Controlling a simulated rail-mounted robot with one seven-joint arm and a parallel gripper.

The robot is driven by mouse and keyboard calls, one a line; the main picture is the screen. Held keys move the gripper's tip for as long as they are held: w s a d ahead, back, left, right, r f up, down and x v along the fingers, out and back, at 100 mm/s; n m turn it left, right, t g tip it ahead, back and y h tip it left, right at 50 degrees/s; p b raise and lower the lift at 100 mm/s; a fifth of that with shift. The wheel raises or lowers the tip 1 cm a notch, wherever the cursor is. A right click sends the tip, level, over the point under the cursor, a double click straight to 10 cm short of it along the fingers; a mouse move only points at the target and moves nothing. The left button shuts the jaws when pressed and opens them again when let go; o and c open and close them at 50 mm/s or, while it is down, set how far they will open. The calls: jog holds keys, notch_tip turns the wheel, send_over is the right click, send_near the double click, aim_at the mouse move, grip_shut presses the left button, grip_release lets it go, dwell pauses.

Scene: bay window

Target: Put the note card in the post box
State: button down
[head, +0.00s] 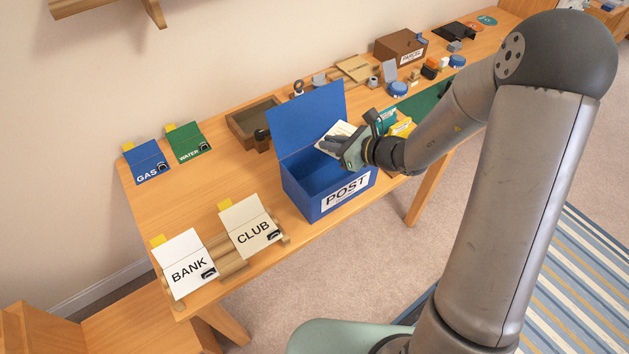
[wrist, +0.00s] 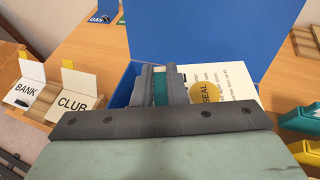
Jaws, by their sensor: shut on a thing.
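The blue post box (head: 322,203), marked POST, stands at the table's front edge with its lid raised. My gripper (head: 338,147) is over the right side of the open box. It is shut on the note card (head: 341,131), a white card with printed lines and a round gold seal. In the wrist view the card (wrist: 233,77) shows to the right of my fingers (wrist: 160,86), with a teal strip between them. The raised lid (wrist: 222,32) is behind the card. The card's lower part is hidden, so I cannot tell how far it reaches into the box.
BANK (head: 186,265) and CLUB (head: 249,227) cards stand left of the box. GAS (head: 147,163) and WATER (head: 188,143) cards are at the back left. A wooden tray (head: 252,123) is behind the box. Yellow and teal folders (head: 401,127) stand close on its right.

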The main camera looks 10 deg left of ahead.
notch_tip(320, 180, down, 6)
jog(key=b, duration=0.3)
dwell(0.3)
jog(key=c, duration=1.4)
grip_release()
jog(key=b+v, duration=0.1)
jog(key=v, duration=1.6)
jog(key=shift+s+d+r+b, duration=0.1)
jog(key=shift+d+b, duration=0.1)
jog(key=shift+b, duration=0.2)
